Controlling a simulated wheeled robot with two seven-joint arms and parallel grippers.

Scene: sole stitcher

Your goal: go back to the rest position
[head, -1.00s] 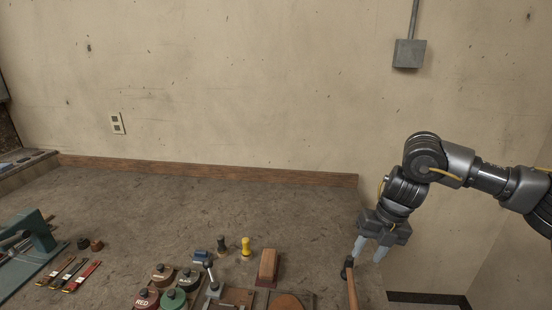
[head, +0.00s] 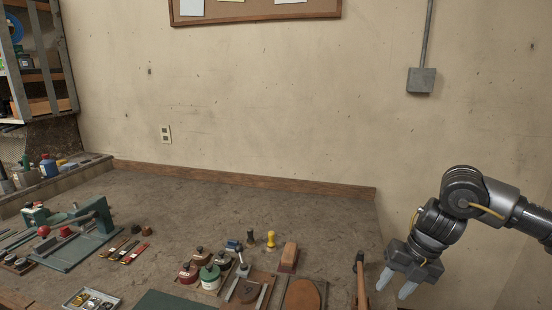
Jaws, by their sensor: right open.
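My right gripper (head: 394,288) is at the lower right, its two pale fingers pointing down with a gap between them. It is open and holds nothing. It hangs just right of a hammer (head: 361,283) with a wooden handle, near the right end of the workbench (head: 190,215). The fingers look apart from the hammer. My left gripper is not in view.
Round tins, including a green one (head: 209,277), stand at the bench's front middle. A wooden block (head: 289,256) and a yellow-handled tool (head: 271,240) are right of them. A teal machine (head: 101,215) stands left. The back of the bench is clear.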

